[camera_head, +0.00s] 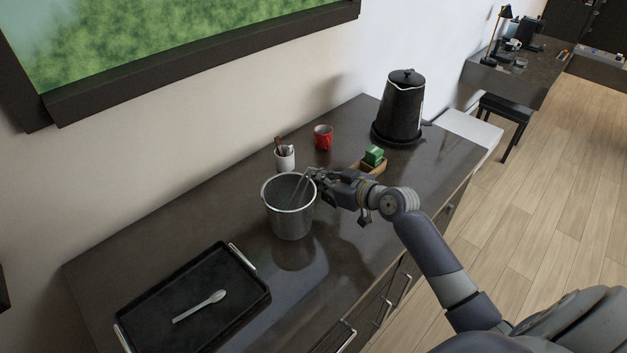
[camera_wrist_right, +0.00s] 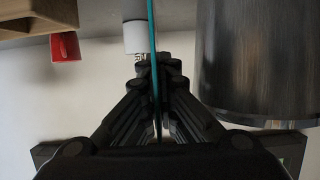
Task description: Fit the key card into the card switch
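My right gripper (camera_head: 314,175) is beside the rim of the metal bucket on the dark counter. In the right wrist view its fingers (camera_wrist_right: 158,78) are closed together around a thin teal strip (camera_wrist_right: 152,30). It looks like the key card seen edge-on; its face does not show. In the head view the card cannot be made out at the fingers. I cannot make out the card switch in either view. My left gripper is not in view.
The metal bucket (camera_head: 290,222) stands right by the gripper, also in the wrist view (camera_wrist_right: 255,70). Behind are a white cup (camera_head: 284,160), red mug (camera_head: 323,138), wooden tray (camera_head: 378,170) and black kettle (camera_head: 402,105). A black tray (camera_head: 160,306) holding a spoon (camera_head: 200,306) lies front left.

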